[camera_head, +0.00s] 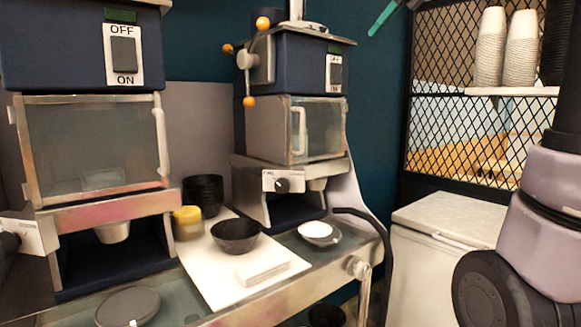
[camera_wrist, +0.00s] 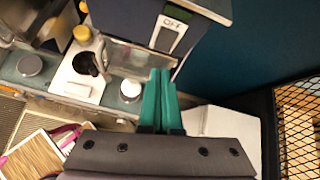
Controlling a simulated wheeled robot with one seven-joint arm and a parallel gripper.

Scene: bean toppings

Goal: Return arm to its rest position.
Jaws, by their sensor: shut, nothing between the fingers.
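My gripper (camera_wrist: 158,72) shows its two green fingers in the wrist view, shut together with nothing between them. In the head view only part of my gripper (camera_head: 383,17) shows at the top edge, high in front of the teal wall. It is well above the counter and apart from the machines. My arm's lilac and dark links fill the right edge of the head view.
Two dark blue machines (camera_head: 305,70) stand on the counter. A white board (camera_head: 205,270) holds a dark bowl (camera_head: 236,236) and a yellow-lidded jar (camera_head: 187,222). A white bowl (camera_head: 316,230) sits nearby. A white chest (camera_head: 415,262) and mesh shelf (camera_head: 478,91) with stacked cups stand right.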

